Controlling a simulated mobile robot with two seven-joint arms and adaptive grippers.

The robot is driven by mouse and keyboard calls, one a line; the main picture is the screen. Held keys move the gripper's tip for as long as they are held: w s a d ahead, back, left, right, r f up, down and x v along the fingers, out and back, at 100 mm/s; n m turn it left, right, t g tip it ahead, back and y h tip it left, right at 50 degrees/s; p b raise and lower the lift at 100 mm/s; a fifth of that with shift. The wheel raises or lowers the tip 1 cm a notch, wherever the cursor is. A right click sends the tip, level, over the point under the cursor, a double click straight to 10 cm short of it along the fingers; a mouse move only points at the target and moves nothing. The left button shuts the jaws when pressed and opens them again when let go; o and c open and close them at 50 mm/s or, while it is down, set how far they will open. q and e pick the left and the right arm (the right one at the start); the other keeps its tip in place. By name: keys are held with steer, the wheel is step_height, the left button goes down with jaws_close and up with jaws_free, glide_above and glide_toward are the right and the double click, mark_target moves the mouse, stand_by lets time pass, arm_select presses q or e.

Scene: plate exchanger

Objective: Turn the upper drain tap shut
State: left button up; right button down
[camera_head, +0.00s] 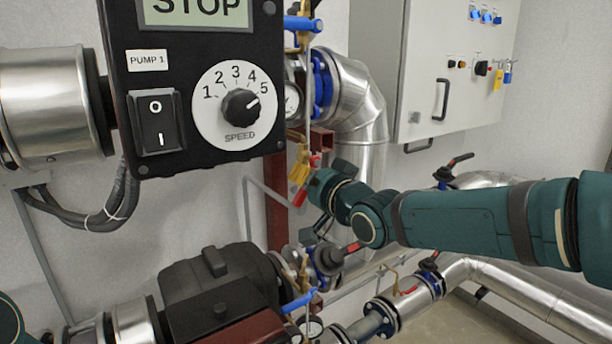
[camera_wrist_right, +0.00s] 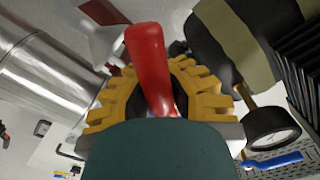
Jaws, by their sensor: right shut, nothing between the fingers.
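A red tap lever (camera_wrist_right: 150,65) stands large in the middle of the right wrist view, close in front of my right gripper (camera_wrist_right: 163,80). In the head view my right gripper (camera_head: 300,174) is at the pipework just below the pump panel, with its yellow fingers beside a small red part (camera_head: 298,197) that looks like the same lever. My right gripper is shut, with nothing held between its fingers. The lever overlaps the fingertips in the wrist view; I cannot tell whether they touch. The tap's body is mostly hidden. My left gripper is out of view.
The black Pump 1 panel (camera_head: 195,75) stands close on the left. A blue-handled valve (camera_head: 303,23) and a gauge (camera_wrist_right: 270,127) are nearby. A silver pipe elbow (camera_head: 358,85) and a grey cabinet (camera_head: 428,75) stand behind. The dark lower pump (camera_head: 215,280) is below.

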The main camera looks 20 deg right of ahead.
steer(key=shift+s+a+r+m+p, duration=0.15)
steer(key=shift+r+m, duration=0.3)
steer(key=shift+m, duration=1.35)
steer(key=shift+s+a+r+m+p, duration=0.1)
steer(key=shift+a+r+m+p, duration=0.25)
steer(key=shift+m, duration=1.45)
steer(key=shift+s+a+r+m, duration=0.15)
steer(key=shift+r+m, duration=0.4)
steer(key=shift+m, duration=1.25)
steer(key=shift+w, duration=0.1)
steer(key=shift+r, duration=0.1)
steer(key=c, duration=0.8)
jaws_free()
steer(key=shift+s+d, duration=0.15)
steer(key=shift+s, duration=0.05)
steer(key=shift+c, duration=0.2)
steer(key=shift+w, duration=0.15)
steer(key=v, duration=1.2)
